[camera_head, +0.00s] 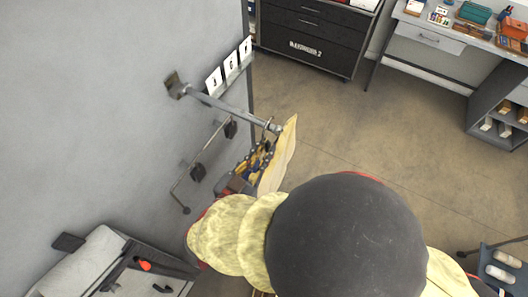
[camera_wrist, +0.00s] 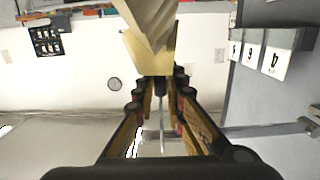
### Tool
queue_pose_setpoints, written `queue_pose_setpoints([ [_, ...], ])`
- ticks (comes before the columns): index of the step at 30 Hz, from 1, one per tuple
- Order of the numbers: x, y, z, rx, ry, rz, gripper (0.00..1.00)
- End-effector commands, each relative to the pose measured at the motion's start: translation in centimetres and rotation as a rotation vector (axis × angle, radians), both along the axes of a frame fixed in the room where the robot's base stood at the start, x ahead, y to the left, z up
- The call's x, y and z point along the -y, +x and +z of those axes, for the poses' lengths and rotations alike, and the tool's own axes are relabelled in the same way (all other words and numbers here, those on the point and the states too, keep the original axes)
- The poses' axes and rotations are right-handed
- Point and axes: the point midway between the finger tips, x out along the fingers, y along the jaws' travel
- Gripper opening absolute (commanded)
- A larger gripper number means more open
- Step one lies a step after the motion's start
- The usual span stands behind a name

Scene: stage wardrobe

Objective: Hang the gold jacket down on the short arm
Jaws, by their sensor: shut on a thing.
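The gold jacket (camera_head: 277,165) shows in the head view as a narrow, pale-gold strip of cloth beside my gripper (camera_head: 262,152). In the wrist view the gold cloth (camera_wrist: 150,45) hangs in folds just beyond my gripper (camera_wrist: 160,88), which is shut on it. A thin metal piece shows between the fingers; I cannot tell whether it is a hook. A short metal arm (camera_head: 228,107) juts from the wall, its free end close to the top of the cloth. The same arm (camera_wrist: 268,130) shows at the right in the wrist view. Contact between cloth and arm is unclear.
White number cards (camera_head: 229,66) hang on the wall above the short arm. A lower thin rail (camera_head: 180,190) with dark clips runs along the wall. A black drawer cabinet (camera_head: 315,35) and a desk (camera_head: 455,30) stand at the back.

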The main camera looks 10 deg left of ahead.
Motion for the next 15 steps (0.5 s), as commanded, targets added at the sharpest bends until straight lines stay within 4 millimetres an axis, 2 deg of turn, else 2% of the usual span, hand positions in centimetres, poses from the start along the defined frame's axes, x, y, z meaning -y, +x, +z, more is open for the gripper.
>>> queue_pose_setpoints([
  [12,-0.01,0.38,-0.07,0.001,0.001,0.001,0.00],
  [13,-0.01,0.38,-0.07,0.001,0.001,0.001,0.13],
  [15,0.00,0.37,-0.07,0.001,0.001,0.001,0.17],
])
